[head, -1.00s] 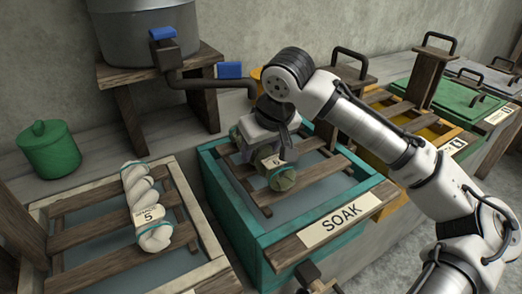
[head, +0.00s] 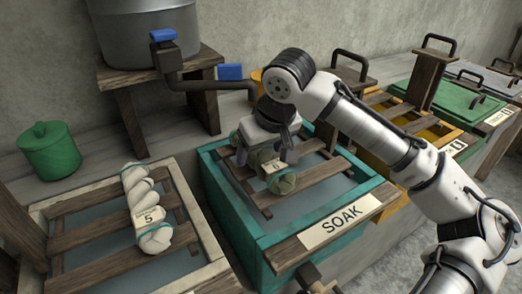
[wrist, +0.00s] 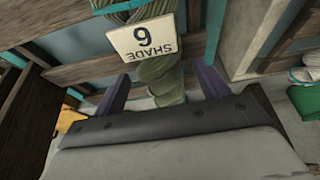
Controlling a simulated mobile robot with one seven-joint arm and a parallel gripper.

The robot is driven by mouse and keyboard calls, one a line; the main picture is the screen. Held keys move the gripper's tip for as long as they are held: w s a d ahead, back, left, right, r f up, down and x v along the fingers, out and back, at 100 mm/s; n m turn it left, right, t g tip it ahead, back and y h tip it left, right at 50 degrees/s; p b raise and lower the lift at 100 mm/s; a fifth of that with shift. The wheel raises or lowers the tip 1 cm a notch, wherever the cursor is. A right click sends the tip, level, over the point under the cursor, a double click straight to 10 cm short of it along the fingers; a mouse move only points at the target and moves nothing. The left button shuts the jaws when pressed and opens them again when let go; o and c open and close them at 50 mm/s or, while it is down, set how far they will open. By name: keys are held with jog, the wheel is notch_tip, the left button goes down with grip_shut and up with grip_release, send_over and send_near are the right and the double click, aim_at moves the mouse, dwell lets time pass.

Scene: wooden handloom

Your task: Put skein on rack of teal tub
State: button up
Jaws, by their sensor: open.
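A green twisted skein (head: 283,183) with a tag lies across the wooden slats of the rack (head: 318,170) on the teal tub (head: 235,212), marked SOAK. In the wrist view the skein (wrist: 165,82) carries a tag (wrist: 143,38) reading SHADE 6, upside down. My gripper (head: 263,153) is open just above the skein. Its two fingers stand apart on either side of the skein in the wrist view, with gaps at both sides. Part of the skein is hidden behind the gripper in the head view.
A white skein (head: 138,187) tagged 5 lies on the pale tub's rack (head: 95,233) at left. A green lidded pot (head: 50,150) and a large metal pot (head: 145,35) on a wooden stand are behind. A yellow tub (head: 440,130) and a green-lidded tub (head: 435,95) stand at right.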

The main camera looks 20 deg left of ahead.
jog(key=p+v, duration=0.1)
jog(key=v, duration=1)
jog(key=shift+d+r+p, duration=0.15)
jog(key=shift+r+p, duration=0.1)
jog(key=shift+p, duration=0.15)
jog(key=shift+s, duration=0.1)
